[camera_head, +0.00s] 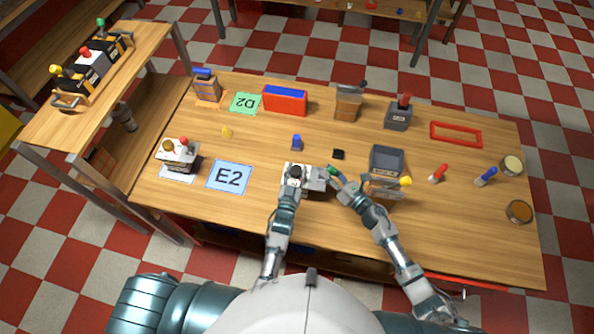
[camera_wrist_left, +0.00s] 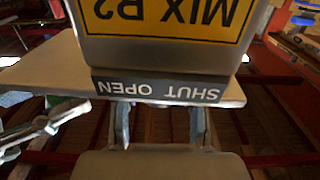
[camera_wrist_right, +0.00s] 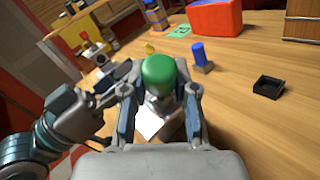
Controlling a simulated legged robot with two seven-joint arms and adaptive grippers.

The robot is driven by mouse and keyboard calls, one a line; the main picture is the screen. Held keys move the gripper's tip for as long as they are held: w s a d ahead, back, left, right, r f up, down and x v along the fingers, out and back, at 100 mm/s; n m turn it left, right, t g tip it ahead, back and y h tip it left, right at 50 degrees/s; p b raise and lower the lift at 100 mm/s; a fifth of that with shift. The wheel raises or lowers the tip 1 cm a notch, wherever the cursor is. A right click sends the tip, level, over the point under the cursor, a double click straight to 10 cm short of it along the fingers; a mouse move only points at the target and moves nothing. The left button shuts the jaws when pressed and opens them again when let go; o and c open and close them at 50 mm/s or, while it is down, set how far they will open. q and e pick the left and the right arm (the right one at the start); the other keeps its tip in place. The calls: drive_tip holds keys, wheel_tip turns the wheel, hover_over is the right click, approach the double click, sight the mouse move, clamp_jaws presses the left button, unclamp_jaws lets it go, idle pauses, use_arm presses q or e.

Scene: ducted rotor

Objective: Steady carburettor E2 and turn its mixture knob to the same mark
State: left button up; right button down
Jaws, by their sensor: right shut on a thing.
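A pale device (camera_head: 318,184) stands at the front middle of the table, partly hidden by both grippers. The left wrist view shows a yellow label (camera_wrist_left: 170,15), upside down, that seems to read MIX B2, above a dark SHUT OPEN strip (camera_wrist_left: 155,89). My left gripper (camera_head: 296,173) is at the device's left side; its fingers are apart, their tips hidden behind the strip, so its hold is unclear. My right gripper (camera_wrist_right: 163,85) is shut on a green knob (camera_wrist_right: 165,72) on a grey stem. The blue E2 card (camera_head: 228,177) lies to the left with nothing on it.
A device with red and tan knobs (camera_head: 178,152) stands at the table's left. A small blue-topped piece (camera_head: 297,142) and a black square (camera_head: 338,154) lie behind the grippers. A grey bin (camera_head: 386,160) is close by my right arm. A red frame (camera_head: 456,134) lies at back right.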

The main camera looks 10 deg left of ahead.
use_arm(q)
drive_tip(key=o, duration=0.4)
drive_tip(key=s, duration=1.2)
drive_tip(key=shift+a, duration=0.4)
